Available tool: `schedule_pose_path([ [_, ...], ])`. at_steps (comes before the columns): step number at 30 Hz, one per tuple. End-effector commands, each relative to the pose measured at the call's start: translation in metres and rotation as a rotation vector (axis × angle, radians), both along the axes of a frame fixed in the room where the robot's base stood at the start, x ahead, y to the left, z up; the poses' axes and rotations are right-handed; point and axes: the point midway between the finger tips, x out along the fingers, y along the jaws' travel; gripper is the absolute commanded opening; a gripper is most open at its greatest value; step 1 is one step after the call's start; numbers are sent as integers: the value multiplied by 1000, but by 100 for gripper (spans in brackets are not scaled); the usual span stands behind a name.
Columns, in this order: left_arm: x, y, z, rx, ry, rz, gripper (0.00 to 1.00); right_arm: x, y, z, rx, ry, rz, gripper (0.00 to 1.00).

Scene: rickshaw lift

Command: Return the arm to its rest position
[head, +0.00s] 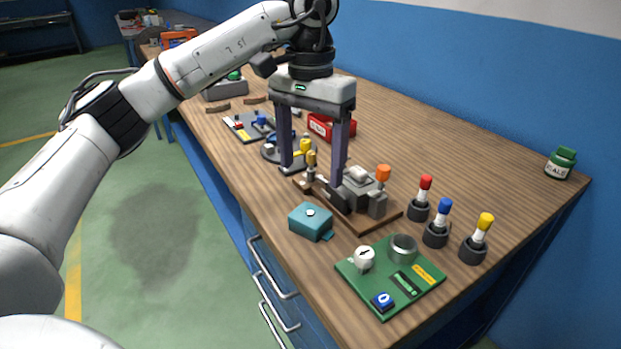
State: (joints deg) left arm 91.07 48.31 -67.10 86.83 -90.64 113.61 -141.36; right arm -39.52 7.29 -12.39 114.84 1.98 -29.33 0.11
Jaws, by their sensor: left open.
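My left arm comes in from the left and reaches over the wooden workbench (440,150). My left gripper (310,178) points down with its two dark fingers spread apart. It is open, with nothing seen held between the fingers. The fingertips are close to a brown board (375,222) that carries grey clamp-like parts (358,192) and an orange-topped knob (383,172). Whether the fingers touch these parts cannot be told. My right gripper does not show.
A teal box (310,221) and a green panel (400,283) lie near the front edge. Red, blue (437,225) and yellow-capped pens stand in dark holders at right. A red box (322,127) is behind the gripper. A green jar (561,163) stands at the far right corner. A blue wall runs behind.

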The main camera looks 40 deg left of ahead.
Motion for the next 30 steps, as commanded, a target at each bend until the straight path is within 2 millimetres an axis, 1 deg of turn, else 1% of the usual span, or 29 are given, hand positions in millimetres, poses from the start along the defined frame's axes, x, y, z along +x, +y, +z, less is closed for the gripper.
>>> schedule_pose_path([
  [4, 0, 0, 6, 0, 1, -1, 72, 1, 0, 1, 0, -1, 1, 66],
  [20, 0, 0, 8, 1, 0, -1, 72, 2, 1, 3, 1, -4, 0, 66],
  [23, 0, 0, 22, 1, 0, -1, 72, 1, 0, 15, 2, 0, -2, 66],
  [24, 0, 0, 32, 1, 0, -1, 72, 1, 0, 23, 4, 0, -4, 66],
  [25, 0, 0, 36, 1, 0, 0, 72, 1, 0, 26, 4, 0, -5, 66],
  [27, 0, 0, 50, 1, 0, 0, 72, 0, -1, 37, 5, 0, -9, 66],
  [30, 0, 0, 66, 1, 1, 0, 72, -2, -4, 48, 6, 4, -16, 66],
])
